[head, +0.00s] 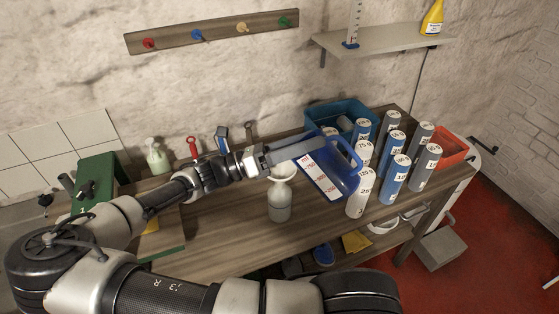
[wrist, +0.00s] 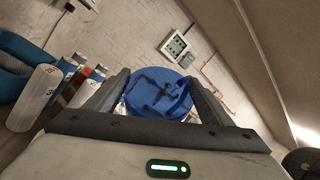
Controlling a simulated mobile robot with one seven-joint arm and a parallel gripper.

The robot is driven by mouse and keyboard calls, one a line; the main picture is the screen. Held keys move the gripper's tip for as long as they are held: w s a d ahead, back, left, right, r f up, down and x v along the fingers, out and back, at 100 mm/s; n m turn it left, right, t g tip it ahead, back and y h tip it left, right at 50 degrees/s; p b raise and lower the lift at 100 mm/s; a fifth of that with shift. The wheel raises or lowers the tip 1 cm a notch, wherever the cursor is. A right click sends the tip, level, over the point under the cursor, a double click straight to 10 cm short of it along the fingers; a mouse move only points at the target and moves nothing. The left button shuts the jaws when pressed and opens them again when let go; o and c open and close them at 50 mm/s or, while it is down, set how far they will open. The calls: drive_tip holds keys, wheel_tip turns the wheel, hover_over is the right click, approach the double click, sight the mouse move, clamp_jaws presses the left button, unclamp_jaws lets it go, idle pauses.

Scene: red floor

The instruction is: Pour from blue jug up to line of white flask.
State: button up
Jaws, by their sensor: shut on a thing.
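A blue jug (head: 347,183) with a white scale strip hangs above the bench, tilted, its upper end leaning left toward the flask. My gripper (head: 318,147) is shut on the jug, with the fingers reaching in from the left. In the wrist view the jug (wrist: 158,97) fills the space between the two fingers. The white flask (head: 280,203) stands upright on the bench, just left of and below the jug. Its wide mouth is close to the jug's upper end and partly hidden by my gripper. I cannot see the flask's line, its level or any stream.
Several grey, blue and white numbered cylinders (head: 394,174) stand close to the jug's right. A teal crate (head: 326,114) is behind it and a red bin (head: 451,148) is at the right end. A soap bottle (head: 157,158) stands back left. The bench front (head: 225,225) left of the flask is clear.

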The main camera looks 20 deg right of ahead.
sight(342, 161)
drive_tip(key=shift+s+d+f+m+y, duration=0.3)
drive_tip(key=shift+f+m+y, duration=0.2)
drive_tip(key=shift+f, duration=0.1)
drive_tip(key=shift+s+d+f+m+y, duration=0.15)
drive_tip(key=shift+s+f+m+y, duration=0.1)
drive_tip(key=shift+f+m+y, duration=0.25)
drive_tip(key=s+d+m+y, duration=0.1)
drive_tip(key=s+d+f+m+y, duration=0.1)
drive_tip(key=s, duration=0.1)
drive_tip(key=s+d+f+m+t+y, duration=0.1)
drive_tip(key=shift+s+d+f+y, duration=0.25)
drive_tip(key=shift+s+d+y, duration=0.1)
drive_tip(key=shift+s+y, duration=0.05)
drive_tip(key=shift+s+d+f+m+t+y, duration=0.4)
drive_tip(key=shift+s+d+f+m+y, duration=0.05)
drive_tip(key=shift+s+m+y, duration=0.15)
drive_tip(key=shift+r, duration=3.05)
